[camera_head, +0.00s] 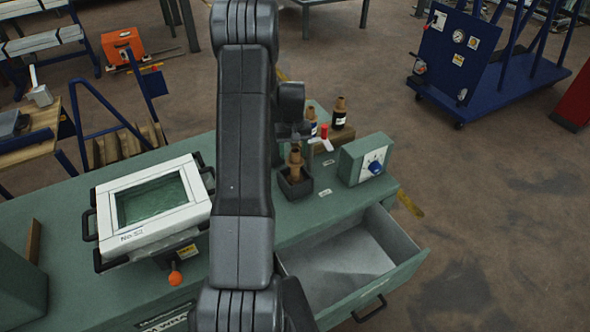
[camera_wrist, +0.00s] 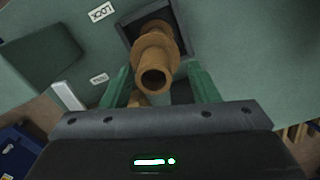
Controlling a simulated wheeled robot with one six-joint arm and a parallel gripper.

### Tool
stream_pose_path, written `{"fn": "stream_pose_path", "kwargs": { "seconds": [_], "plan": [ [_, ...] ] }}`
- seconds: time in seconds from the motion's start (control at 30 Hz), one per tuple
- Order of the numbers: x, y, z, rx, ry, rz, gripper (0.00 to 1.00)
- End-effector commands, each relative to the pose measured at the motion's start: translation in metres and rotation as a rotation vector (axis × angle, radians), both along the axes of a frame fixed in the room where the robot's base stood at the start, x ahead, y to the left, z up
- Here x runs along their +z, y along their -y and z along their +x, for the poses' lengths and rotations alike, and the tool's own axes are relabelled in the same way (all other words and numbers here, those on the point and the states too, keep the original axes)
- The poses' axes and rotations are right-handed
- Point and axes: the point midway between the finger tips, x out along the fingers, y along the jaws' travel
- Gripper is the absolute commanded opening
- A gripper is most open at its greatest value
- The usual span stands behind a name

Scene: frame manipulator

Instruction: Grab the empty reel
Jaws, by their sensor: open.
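The empty reel (camera_head: 295,158) is a bare brown spool standing upright in a small dark square holder (camera_head: 296,188) on the green bench. In the wrist view the reel (camera_wrist: 154,50) is seen from above, with its open top end toward the camera and the dark holder (camera_wrist: 127,34) around its base. My gripper (camera_wrist: 157,72) is open, with one green finger on each side of the reel's near end. I cannot tell whether the fingers touch it. In the head view my arm covers most of the gripper.
Two reels with dark windings (camera_head: 340,113) (camera_head: 311,125) stand behind the holder. A green control box with a blue knob (camera_head: 362,159) is to its right. An open, empty drawer (camera_head: 345,262) juts out in front. A white framed box (camera_head: 150,205) stands at left.

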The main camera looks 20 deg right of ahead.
Motion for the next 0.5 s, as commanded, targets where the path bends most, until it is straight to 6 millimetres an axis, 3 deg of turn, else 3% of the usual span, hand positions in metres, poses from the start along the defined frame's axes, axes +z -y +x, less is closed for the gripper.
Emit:
{"fn": "stream_pose_path", "kwargs": {
  "seconds": [0.3,0.5],
  "plan": [
    [-0.047,0.005,-0.005,-0.001,-0.006,0.003,0.55],
    [-0.051,0.005,-0.004,-0.001,-0.002,0.001,0.55]
  ]
}}
